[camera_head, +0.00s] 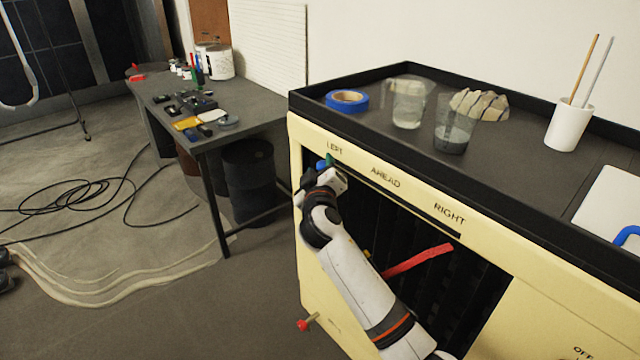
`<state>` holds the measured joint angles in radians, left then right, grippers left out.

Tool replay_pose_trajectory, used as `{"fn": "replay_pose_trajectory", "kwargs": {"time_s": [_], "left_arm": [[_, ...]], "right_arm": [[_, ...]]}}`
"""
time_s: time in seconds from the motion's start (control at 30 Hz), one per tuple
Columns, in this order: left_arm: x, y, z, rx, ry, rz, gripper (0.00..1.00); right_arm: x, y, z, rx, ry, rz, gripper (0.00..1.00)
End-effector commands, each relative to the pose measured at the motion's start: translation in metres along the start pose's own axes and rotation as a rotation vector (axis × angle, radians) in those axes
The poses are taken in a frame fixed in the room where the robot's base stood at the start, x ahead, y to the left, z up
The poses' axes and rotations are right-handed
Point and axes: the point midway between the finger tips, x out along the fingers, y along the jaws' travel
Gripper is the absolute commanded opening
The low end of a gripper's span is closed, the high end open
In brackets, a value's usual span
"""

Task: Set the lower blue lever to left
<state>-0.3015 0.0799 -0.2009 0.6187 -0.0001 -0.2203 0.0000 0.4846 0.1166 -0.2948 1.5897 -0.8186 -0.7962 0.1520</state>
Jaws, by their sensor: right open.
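The yellow cabinet (309,262) has a slotted dark front opening under the labels LEFT, AHEAD and RIGHT. A small blue piece (321,165) shows at my right gripper (316,176), just below the LEFT label. It looks like the tip of a blue lever, but the gripper hides the rest. My right gripper is open at this blue piece; I cannot tell whether they touch. A small green tip (330,159) shows right beside it. My right arm crosses the opening and hides part of it. My left gripper is not in view.
A red lever (418,260) sticks out of the opening, right of my forearm. A red knob (304,324) juts from the cabinet's lower left. Blue tape (347,101), beakers and a white cup (568,125) stand on the black-rimmed top. A dark workbench (235,118) stands left.

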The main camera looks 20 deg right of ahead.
Motion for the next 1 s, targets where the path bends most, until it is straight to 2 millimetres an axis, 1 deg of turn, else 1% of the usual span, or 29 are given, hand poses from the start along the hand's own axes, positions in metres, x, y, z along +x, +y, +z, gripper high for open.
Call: {"fn": "replay_pose_trajectory", "kwargs": {"time_s": [0.1,0.3,0.4,0.5,0.67,1.0], "left_arm": [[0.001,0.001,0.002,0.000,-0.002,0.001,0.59],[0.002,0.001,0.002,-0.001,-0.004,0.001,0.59],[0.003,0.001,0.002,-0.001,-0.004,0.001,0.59],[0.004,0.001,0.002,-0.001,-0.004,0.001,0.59],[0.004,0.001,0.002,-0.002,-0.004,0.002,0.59],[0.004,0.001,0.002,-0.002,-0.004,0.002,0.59]], "right_arm": [[-0.026,0.002,-0.001,0.003,0.000,0.004,0.46],[-0.068,0.002,-0.001,0.003,0.000,0.004,0.46],[-0.084,0.002,-0.001,0.002,0.000,0.004,0.46],[-0.095,0.002,-0.001,0.001,0.000,0.003,0.46],[-0.103,0.001,-0.001,0.001,0.001,0.003,0.46],[-0.103,0.001,0.000,0.000,0.001,0.002,0.46]]}}
